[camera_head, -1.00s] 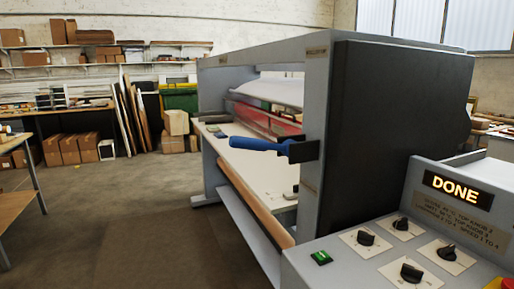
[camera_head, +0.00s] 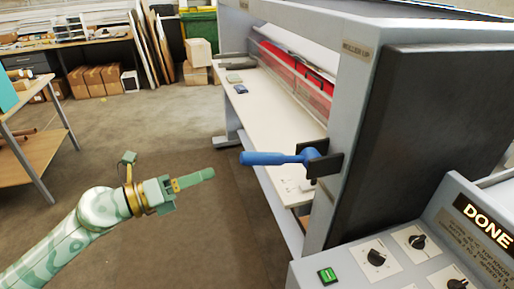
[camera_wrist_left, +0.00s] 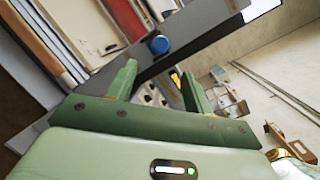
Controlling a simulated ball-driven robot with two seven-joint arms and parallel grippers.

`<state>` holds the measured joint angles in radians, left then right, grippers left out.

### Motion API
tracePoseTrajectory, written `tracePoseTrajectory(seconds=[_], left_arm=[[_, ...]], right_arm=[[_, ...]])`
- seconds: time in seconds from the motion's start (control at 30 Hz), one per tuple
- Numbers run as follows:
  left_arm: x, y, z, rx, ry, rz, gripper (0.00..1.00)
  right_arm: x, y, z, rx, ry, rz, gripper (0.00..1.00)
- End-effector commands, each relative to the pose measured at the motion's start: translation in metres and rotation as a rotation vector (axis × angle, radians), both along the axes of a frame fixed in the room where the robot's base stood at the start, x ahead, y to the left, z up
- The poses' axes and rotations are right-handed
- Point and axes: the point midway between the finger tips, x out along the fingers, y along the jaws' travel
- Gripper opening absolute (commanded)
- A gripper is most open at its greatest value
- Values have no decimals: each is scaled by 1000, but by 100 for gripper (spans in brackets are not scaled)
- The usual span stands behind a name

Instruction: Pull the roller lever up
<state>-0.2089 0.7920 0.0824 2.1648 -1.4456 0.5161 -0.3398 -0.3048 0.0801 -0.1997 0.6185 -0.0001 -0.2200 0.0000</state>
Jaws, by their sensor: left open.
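The roller lever (camera_head: 270,158) has a blue handle that points left, roughly level, from a dark bracket (camera_head: 325,160) on the laminator's front post. My left gripper (camera_head: 205,176) is to the left of the handle's free end and a little lower in the head view, apart from it. It is open and empty. In the left wrist view, the lever's round blue end (camera_wrist_left: 158,45) shows beyond the two green fingers (camera_wrist_left: 158,85). My right gripper is in neither view.
The laminator (camera_head: 400,130) stands at right, with a "ROLLER UP" label (camera_head: 356,49) on its post. The control panel (camera_head: 410,262) with knobs and a lit DONE display (camera_head: 485,222) is at lower right. A workbench (camera_head: 40,150) stands at left. Open floor lies between.

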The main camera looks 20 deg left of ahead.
Motion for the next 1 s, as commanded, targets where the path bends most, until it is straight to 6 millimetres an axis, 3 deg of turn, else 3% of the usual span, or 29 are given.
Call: tracePoseTrajectory(seconds=[0.3, 0.6, 1.0], left_arm=[[56, -51, 6, -8, -3, 1, 51], [101, -91, 1, -7, 1, 3, 51], [112, -101, -1, -5, 2, 3, 51]], right_arm=[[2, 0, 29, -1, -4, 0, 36], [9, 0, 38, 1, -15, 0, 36], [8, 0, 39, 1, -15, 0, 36]])
